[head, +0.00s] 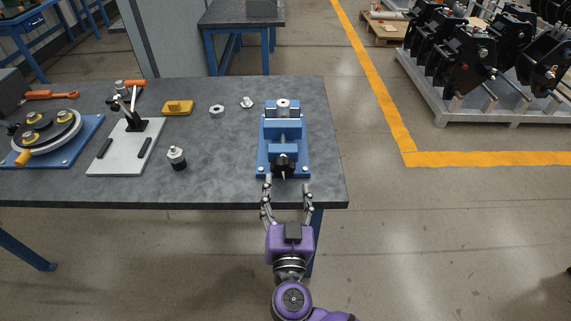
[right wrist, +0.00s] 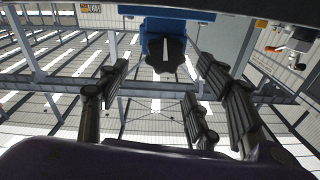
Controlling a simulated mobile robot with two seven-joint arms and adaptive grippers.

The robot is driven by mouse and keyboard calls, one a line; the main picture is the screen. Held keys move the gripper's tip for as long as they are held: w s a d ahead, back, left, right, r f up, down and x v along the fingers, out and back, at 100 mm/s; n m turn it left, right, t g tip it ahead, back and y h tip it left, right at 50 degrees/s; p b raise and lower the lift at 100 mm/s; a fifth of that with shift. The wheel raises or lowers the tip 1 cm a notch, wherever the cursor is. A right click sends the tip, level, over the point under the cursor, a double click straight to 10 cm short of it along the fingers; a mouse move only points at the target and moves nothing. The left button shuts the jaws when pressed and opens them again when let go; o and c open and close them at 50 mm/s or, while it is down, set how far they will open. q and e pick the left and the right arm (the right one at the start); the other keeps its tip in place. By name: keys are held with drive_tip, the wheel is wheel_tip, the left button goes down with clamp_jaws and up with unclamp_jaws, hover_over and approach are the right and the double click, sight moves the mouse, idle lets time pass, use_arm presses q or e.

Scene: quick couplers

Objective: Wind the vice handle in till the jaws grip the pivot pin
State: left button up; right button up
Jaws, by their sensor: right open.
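The blue vice (head: 270,158) stands near the right end of the grey table, its handle end towards me. Its handle is a black lobed knob (head: 284,161) with a pale pointed mark; the knob also shows in the right wrist view (right wrist: 165,55), below the blue vice body (right wrist: 166,24). A silver round part (head: 283,103) shows at the vice's far end; it may be the pivot pin, but I cannot tell how the jaws sit around it. My right gripper (head: 288,187) is open and empty, just short of the knob, fingers either side of its line. My left gripper is out of view.
On the table (head: 225,165) left of the vice are a dark-based fitting (head: 177,158), a yellow block (head: 178,107), a silver ring (head: 217,111), a toggle clamp plate (head: 117,160) and a round fixture (head: 47,135). The tabletop between the fitting and the vice is clear.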

sight(285, 172)
drive_tip(key=shift+w+a, duration=0.3)
drive_tip(key=shift+w, duration=0.3)
drive_tip(key=w, duration=0.7)
drive_tip(key=shift+w+f, duration=0.1)
drive_tip(key=c, duration=1.1)
